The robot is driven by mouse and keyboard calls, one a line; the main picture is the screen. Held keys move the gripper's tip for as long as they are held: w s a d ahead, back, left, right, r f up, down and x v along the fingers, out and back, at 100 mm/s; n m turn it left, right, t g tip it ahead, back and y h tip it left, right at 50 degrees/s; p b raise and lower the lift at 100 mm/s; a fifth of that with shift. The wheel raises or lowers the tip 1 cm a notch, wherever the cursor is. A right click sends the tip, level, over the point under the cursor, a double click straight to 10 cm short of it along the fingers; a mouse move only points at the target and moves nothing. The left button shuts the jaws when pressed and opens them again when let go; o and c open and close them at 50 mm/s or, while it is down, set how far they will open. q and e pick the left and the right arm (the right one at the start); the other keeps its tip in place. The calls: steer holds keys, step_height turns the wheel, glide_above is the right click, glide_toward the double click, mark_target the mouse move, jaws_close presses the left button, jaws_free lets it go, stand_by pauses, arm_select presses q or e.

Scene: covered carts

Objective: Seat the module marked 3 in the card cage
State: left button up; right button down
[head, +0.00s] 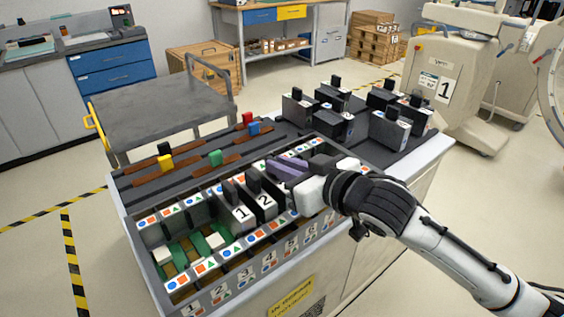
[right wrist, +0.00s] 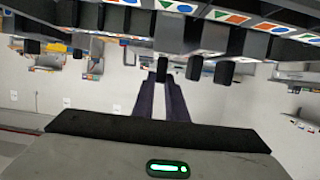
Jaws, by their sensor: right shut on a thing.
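The card cage (head: 152,222) is set in the near cart, with coloured shape marks along its rails and numbers on its front. The modules marked 1 (head: 241,214) and 2 (head: 265,205) stand upright in it, side by side. My right gripper (head: 283,170) is over the cage just right of module 2, shut on a module's black handle (right wrist: 162,70). The gripper and wrist hide that module's number and most of its body, so I cannot tell how deep it sits. My left gripper is not in view.
Several black and grey modules (head: 333,121) stand on the cart top behind and right of the cage. Wooden-handled pieces with coloured blocks (head: 215,158) lie behind the cage. A grey trolley (head: 160,105) stands farther left. A machine marked 1 (head: 445,88) stands at the right.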

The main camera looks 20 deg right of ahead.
steer(key=shift+f, duration=0.25)
stand_by(0.6)
steer(key=c, duration=1.7)
jaws_free()
steer(key=shift+f, duration=0.15)
steer(key=v, duration=1)
steer(key=shift+s+r+p, duration=0.15)
steer(key=shift+r+p, duration=0.05)
steer(key=shift+p, duration=0.15)
